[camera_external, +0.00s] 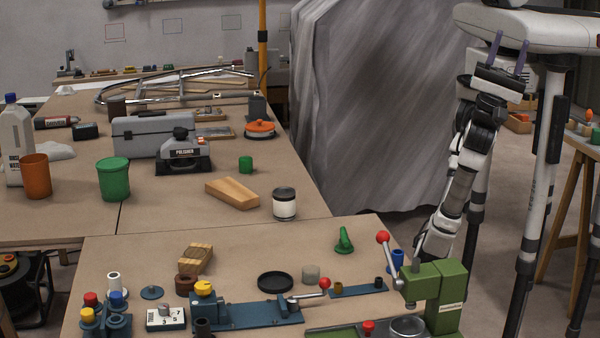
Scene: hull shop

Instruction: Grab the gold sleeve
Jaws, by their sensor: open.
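A small gold sleeve (338,287) stands upright near the left end of a blue strip (358,291) on the front bench. A dark sleeve (379,282) stands near the strip's other end. My arm hangs down at the right, beyond the bench's right edge. My gripper (431,252) is at its lower end, behind the green press and well to the right of the gold sleeve. It is open and apart from the sleeve. Its fingertips are mostly hidden, so little of the jaws shows.
A green press (434,292) with a red-knobbed lever (383,238) stands between my gripper and the strip. A blue cylinder (397,260) is behind it. A red-ended lever (324,284) reaches close to the gold sleeve. A green cone-shaped piece (344,241) stands behind the strip.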

